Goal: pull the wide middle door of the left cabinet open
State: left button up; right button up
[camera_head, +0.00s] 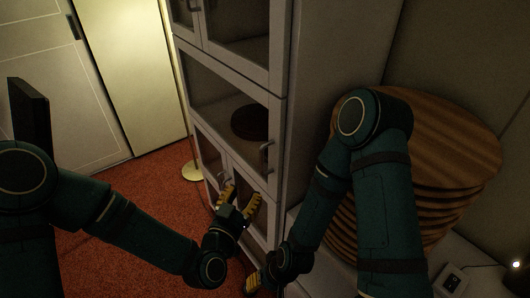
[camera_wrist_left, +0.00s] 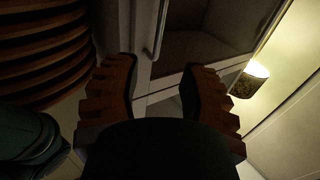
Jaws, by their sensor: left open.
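The left cabinet (camera_head: 284,130) is pale, with glass-fronted doors. Its wide middle door (camera_head: 230,90) looks shut, with a vertical bar handle (camera_head: 266,158) near its lower right edge. In the left wrist view, the door's glass (camera_wrist_left: 205,40) and handle (camera_wrist_left: 155,32) show above the fingers. My left gripper (camera_head: 240,197) is open and empty, in front of the lower doors, below the handle and apart from it; its spread fingers also show in the left wrist view (camera_wrist_left: 160,92). My right gripper (camera_head: 252,284) shows only partly at the bottom, so its jaws are unclear.
Lower doors (camera_head: 212,160) and upper doors (camera_head: 235,22) adjoin the middle one. A dark round object (camera_head: 250,122) sits behind the glass. A stack of wooden discs (camera_head: 440,140) stands right, behind my right arm.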

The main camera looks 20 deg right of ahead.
aim_at(261, 163)
pick_arm(q)
jog(key=x, duration=1.3)
jog(key=shift+d+r, duration=0.1)
jog(key=shift+d, duration=0.05)
jog(key=shift+c, duration=0.4)
grip_shut()
